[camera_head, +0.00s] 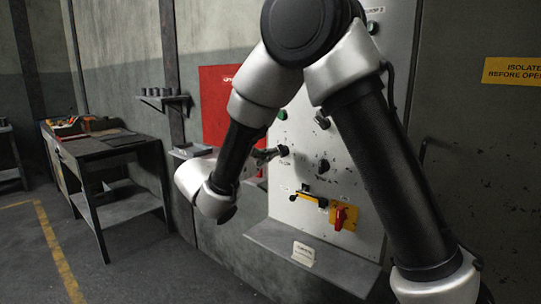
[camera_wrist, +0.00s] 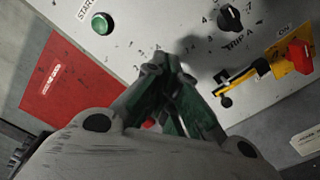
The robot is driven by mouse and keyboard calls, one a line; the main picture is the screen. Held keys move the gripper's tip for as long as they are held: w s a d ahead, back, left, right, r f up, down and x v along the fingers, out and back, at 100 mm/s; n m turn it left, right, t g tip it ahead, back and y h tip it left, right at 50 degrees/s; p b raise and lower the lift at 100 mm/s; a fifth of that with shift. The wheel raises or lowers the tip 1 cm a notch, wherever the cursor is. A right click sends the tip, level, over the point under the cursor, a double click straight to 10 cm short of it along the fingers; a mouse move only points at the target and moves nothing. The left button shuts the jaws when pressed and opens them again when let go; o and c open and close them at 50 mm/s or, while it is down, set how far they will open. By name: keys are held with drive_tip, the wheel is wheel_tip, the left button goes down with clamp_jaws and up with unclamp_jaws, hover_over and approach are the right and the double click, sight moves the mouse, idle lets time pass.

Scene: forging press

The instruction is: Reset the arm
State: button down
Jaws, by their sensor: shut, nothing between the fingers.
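My arm reaches across the front of a pale control panel (camera_head: 300,200). My gripper (camera_head: 267,157) is at the panel's left side, close to a black knob (camera_head: 285,150). I cannot tell whether it touches the knob. In the wrist view my gripper (camera_wrist: 168,66) has its fingers drawn together with nothing held. Beyond the fingers the panel shows a green START button (camera_wrist: 101,23) at upper left and a black dial (camera_wrist: 230,17) at upper right. A yellow and black lever (camera_wrist: 252,75) and a red switch handle (camera_wrist: 300,56) are at the right.
A red board (camera_head: 217,105) is on the wall left of the panel. A ledge (camera_head: 310,262) with a small card (camera_head: 303,254) juts out below. A small shelf (camera_head: 163,98) and a workbench (camera_head: 105,146) stand left. The floor before the bench is clear.

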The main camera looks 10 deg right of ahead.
drive_tip(key=s+d+f+m+g+y, duration=0.1)
drive_tip(key=s+d+f+g+y, duration=0.2)
drive_tip(key=s+d+f+g, duration=0.3)
drive_tip(key=s+d+f+m+g+y, duration=0.25)
drive_tip(key=s+d+g, duration=0.2)
drive_tip(key=s, duration=0.35)
drive_tip(key=s+d+r+m+t+y, duration=0.1)
drive_tip(key=s+d+r+m+y, duration=0.1)
drive_tip(key=s, duration=0.3)
drive_tip(key=s+d+r+m+t+y, duration=0.2)
drive_tip(key=s+d+m+y, duration=0.1)
drive_tip(key=s, duration=0.3)
drive_tip(key=s+d+r+m+t+y, duration=0.1)
drive_tip(key=s+d+r+m+y, duration=0.1)
drive_tip(key=s, duration=0.4)
drive_tip(key=r+m+y, duration=0.1)
drive_tip(key=m+y, duration=0.1)
drive_tip(key=shift+s+d+m, duration=0.15)
drive_tip(key=shift+d+m, duration=0.2)
